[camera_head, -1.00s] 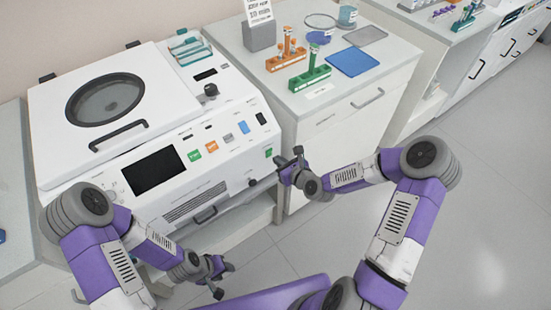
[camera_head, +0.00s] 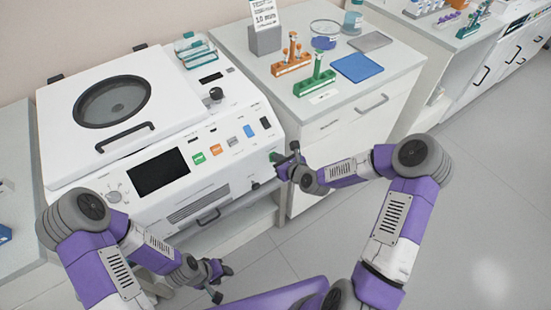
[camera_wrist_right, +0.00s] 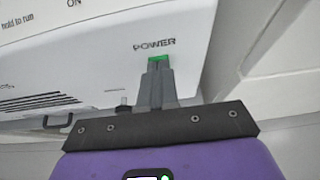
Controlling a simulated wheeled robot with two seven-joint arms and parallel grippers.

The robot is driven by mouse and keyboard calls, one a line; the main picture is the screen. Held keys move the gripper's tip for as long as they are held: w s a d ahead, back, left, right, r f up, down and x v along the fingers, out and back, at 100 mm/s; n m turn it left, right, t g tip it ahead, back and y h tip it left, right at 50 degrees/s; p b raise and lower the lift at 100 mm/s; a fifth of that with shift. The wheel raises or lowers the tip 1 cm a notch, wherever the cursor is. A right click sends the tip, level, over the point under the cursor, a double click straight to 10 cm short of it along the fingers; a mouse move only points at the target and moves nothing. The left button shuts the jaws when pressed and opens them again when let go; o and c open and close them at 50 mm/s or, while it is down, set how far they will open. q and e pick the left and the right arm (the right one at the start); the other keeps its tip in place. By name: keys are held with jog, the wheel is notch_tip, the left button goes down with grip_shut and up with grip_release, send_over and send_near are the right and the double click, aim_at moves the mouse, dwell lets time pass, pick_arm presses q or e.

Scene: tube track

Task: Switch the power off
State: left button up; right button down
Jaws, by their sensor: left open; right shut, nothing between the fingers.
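The white lab machine (camera_head: 160,150) stands at the left with its lid shut. The green power switch (camera_head: 273,156) is at the right end of its front panel. In the right wrist view the green switch (camera_wrist_right: 158,59) shows just below the printed word POWER. My right gripper (camera_head: 284,162) is shut and empty, with its fingertips (camera_wrist_right: 157,68) at the switch's lower edge. They cover part of it, and I cannot tell whether they touch. My left gripper (camera_head: 222,282) is open and empty, low in front of the machine and away from it.
A white cabinet (camera_head: 340,125) right of the machine bears tube racks (camera_head: 314,82), a blue mat (camera_head: 357,68) and a sign in a grey holder (camera_head: 264,40). A dark knob (camera_head: 255,185) sits low on the machine's front. The floor at the right is clear.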

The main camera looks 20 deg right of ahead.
pick_arm(q)
jog(key=shift+d+r, duration=0.1)
pick_arm(e)
jog(key=shift+d+r, duration=0.1)
jog(key=shift+r+p, duration=0.65)
jog(key=shift+r, duration=0.05)
pick_arm(q)
jog(key=shift+r, duration=0.5)
